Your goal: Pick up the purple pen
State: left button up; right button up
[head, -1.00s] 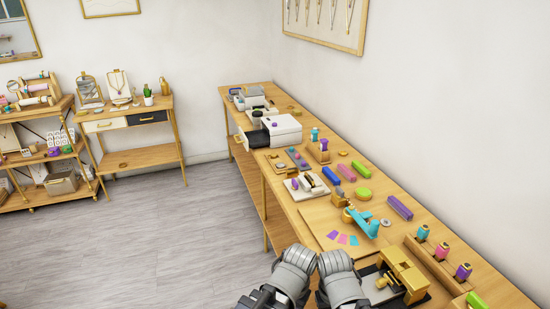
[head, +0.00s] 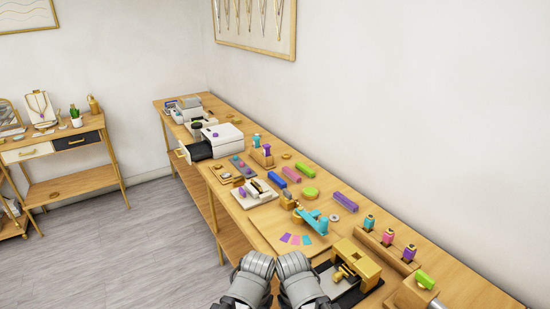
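No thing in the head view is clearly a pen. Several purple things stand or lie on the long wooden bench (head: 222,205). A small upright purple item (head: 267,149) sits in a wooden holder beside a teal one. A purple bar (head: 345,201) lies near the wall. A purple spool-like item (head: 409,253) stands at the end of a wooden rack row. A small purple piece (head: 242,192) is by a white board.
A white machine (head: 222,138) with an open dark drawer stands farther along the bench. A teal tool (head: 313,220) and a black-and-gold press (head: 350,272) are near my arms. A side table (head: 72,150) is at the left. The grey floor left of the bench is clear.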

aim_at(267, 147)
jog(key=i+j+z, duration=0.1)
jog(key=j, duration=0.25)
jog(key=i+j+z, duration=0.1)
jog(key=i+j, duration=0.2)
jog(key=i+j+z, duration=0.1)
jog(key=j, duration=0.35)
jog(key=i+j+z, duration=0.1)
jog(key=i+j, duration=0.15)
jog(key=i+j+z, duration=0.1)
jog(key=j, duration=0.4)
jog(key=i+j+z, duration=0.1)
jog(key=j, duration=0.35)
jog(key=i, duration=0.1)
